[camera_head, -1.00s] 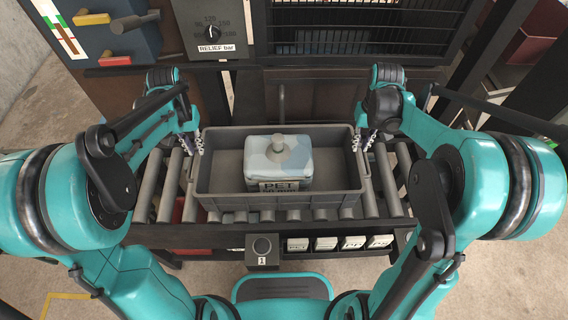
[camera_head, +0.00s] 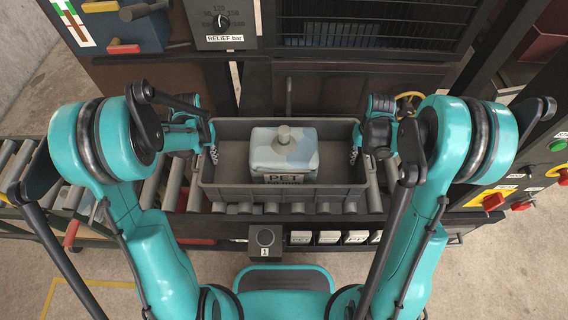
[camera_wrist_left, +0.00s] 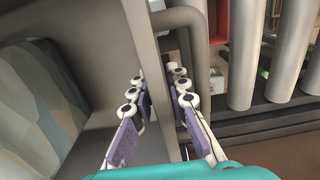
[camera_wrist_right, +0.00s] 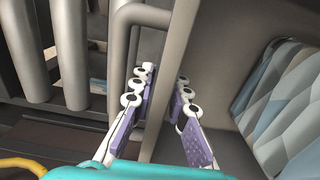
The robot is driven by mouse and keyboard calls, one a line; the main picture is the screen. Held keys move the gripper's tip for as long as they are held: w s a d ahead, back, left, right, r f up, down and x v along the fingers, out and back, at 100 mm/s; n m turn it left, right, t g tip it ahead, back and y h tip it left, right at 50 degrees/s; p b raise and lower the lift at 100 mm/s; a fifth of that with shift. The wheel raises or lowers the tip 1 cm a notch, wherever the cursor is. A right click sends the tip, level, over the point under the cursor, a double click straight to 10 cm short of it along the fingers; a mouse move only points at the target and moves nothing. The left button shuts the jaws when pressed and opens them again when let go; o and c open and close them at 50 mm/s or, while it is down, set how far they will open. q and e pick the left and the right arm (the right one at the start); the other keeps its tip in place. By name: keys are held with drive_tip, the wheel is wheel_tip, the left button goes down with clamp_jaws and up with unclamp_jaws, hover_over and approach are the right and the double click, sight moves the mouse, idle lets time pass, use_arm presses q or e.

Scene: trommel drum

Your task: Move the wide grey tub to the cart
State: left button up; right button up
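The wide grey tub (camera_head: 330,193) sits on the roller conveyor in the middle of the head view, with a block-like load marked PET (camera_head: 284,155) inside. My left gripper (camera_head: 211,152) is at its left rim and my right gripper (camera_head: 356,152) at its right rim. In the left wrist view the left gripper's fingers (camera_wrist_left: 163,105) straddle the tub wall, one inside and one outside, spread apart. In the right wrist view the right gripper's fingers (camera_wrist_right: 166,105) straddle the opposite wall likewise. Clear contact with the walls does not show. No cart is identifiable.
A machine with a relief dial (camera_head: 221,21) stands behind the tub. A small box marked 1 (camera_head: 265,242) and label cards (camera_head: 328,237) sit in front. A button panel (camera_head: 520,180) is at right.

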use_arm(q)
drive_tip(key=shift+f, duration=0.3)
use_arm(e)
drive_tip(key=shift+f, duration=0.3)
use_arm(q)
clamp_jaws()
use_arm(e)
clamp_jaws()
use_arm(q)
drive_tip(key=shift+r, duration=0.1)
use_arm(e)
drive_tip(key=shift+r, duration=0.1)
